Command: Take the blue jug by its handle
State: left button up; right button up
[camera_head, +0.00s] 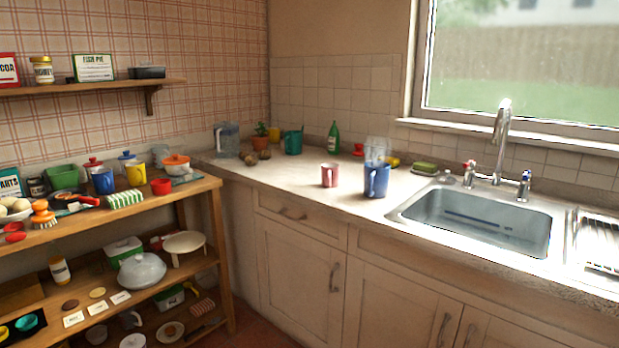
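The blue jug (376,181) stands upright on the kitchen counter, just left of the sink. Its handle shows on its front, turned slightly to the left. A clear glass container shows directly behind it and rises above its rim. Neither of my grippers shows in the head view.
The counter (290,185) has free room in front and left of the jug. The sink (480,218) with its tap (502,130) is to the right. A crowded wooden shelf unit (215,183) stands at the left. A green bottle (333,138) stands behind.

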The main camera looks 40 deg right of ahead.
aim_at(377, 181)
jog(key=u, duration=0.05)
jog(key=i, duration=0.9)
jog(key=z, duration=0.4)
